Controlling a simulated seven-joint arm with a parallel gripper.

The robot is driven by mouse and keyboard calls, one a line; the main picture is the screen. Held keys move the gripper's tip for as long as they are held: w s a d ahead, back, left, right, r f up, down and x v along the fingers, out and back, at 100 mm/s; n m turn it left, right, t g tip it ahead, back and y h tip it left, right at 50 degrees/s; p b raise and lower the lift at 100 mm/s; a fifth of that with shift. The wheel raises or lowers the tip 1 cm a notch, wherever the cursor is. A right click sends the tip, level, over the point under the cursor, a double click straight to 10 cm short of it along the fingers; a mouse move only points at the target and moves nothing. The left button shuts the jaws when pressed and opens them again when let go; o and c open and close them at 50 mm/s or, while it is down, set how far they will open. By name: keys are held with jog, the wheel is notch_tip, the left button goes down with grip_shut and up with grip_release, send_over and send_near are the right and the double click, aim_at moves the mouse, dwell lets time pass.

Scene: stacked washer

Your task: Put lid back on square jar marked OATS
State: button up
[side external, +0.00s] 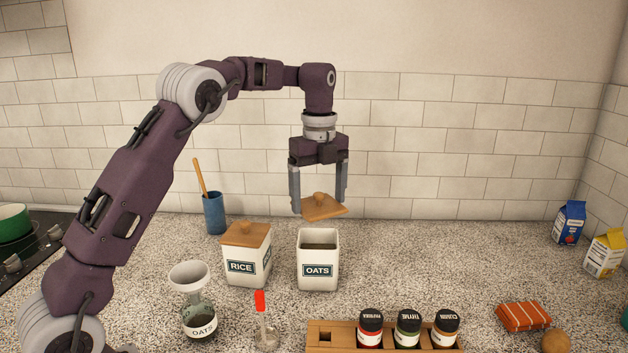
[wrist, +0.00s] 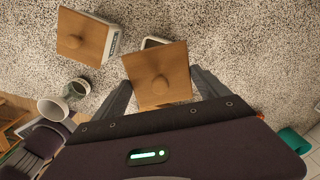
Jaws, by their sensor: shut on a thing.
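The square white jar marked OATS (side external: 318,270) stands uncovered on the counter, its dark opening facing up. A square wooden lid with a round knob (side external: 323,208) is between the fingers of my gripper (side external: 319,200), above the OATS jar and apart from it. The lid looks slightly tilted in the side view. In the wrist view the lid (wrist: 158,76) is between my fingertips (wrist: 158,88) and covers most of the jar below; only a rim corner of the jar (wrist: 152,43) shows past it.
A RICE jar (side external: 240,267) with its wooden lid on stands close left of the OATS jar. A glass bottle marked OATS with a funnel (side external: 190,275) and a red-topped vial (side external: 261,303) stand in front. A spice rack (side external: 320,340) is front right.

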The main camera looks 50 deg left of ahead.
notch_tip(320, 180, down, 7)
dwell(0.6)
jog(key=shift+f, duration=0.1)
dwell(1.6)
jog(key=o, duration=1.2)
jog(key=shift+o, duration=0.2)
jog(key=shift+r, duration=3.5)
